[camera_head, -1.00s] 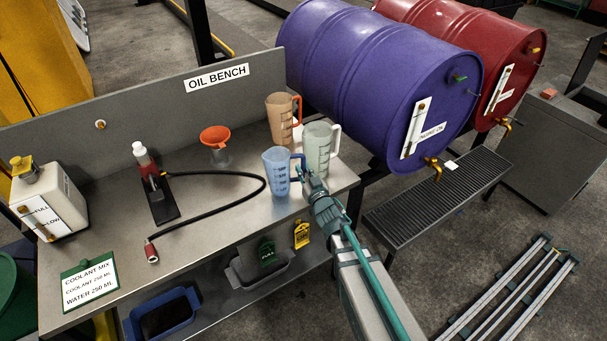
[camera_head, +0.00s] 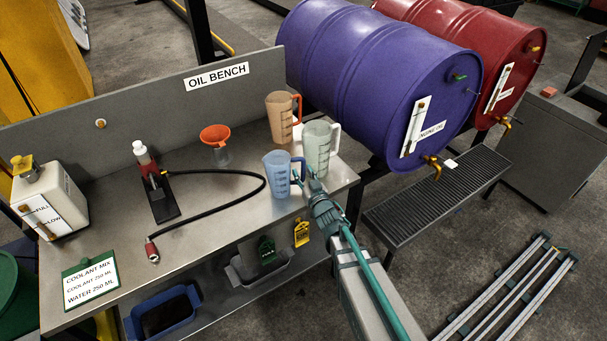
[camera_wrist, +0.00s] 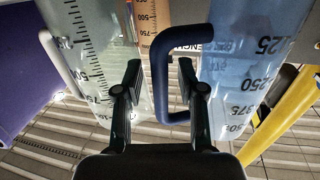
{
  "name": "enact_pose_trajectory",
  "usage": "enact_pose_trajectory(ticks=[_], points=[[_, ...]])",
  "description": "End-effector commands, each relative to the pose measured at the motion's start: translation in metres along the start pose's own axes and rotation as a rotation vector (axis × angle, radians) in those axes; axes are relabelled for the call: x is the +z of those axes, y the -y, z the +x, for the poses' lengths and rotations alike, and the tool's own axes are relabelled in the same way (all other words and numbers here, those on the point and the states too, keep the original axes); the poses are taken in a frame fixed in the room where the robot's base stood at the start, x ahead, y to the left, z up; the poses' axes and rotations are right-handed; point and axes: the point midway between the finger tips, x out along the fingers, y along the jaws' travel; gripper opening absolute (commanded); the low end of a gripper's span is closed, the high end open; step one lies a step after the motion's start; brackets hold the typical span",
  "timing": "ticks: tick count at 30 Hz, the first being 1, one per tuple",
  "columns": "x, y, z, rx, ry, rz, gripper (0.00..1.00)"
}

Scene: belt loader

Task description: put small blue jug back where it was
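The small blue jug (camera_head: 277,175) stands upright on the bench top near its front right part. Its dark blue handle (camera_wrist: 160,75) is on the side toward my gripper. My gripper (camera_head: 304,174) is at the handle. In the wrist view my gripper (camera_wrist: 159,67) is open, with one finger on each side of the handle and gaps beside it. The blue jug's body (camera_wrist: 245,70) fills the right of that view.
A pale green jug (camera_head: 319,150) stands close behind the blue jug, and an orange jug (camera_head: 279,118) farther back.

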Motion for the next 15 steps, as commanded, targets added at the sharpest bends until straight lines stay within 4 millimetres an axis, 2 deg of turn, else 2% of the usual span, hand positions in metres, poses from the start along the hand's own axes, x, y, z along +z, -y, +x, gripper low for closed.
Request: enact_pose_trajectory(ticks=[8, 15], points=[[-0.007, 0.0, 0.0, 0.0, 0.0, 0.0, 0.39], [-0.002, 0.001, -0.044, 0.001, -0.001, 0.0, 0.39]])
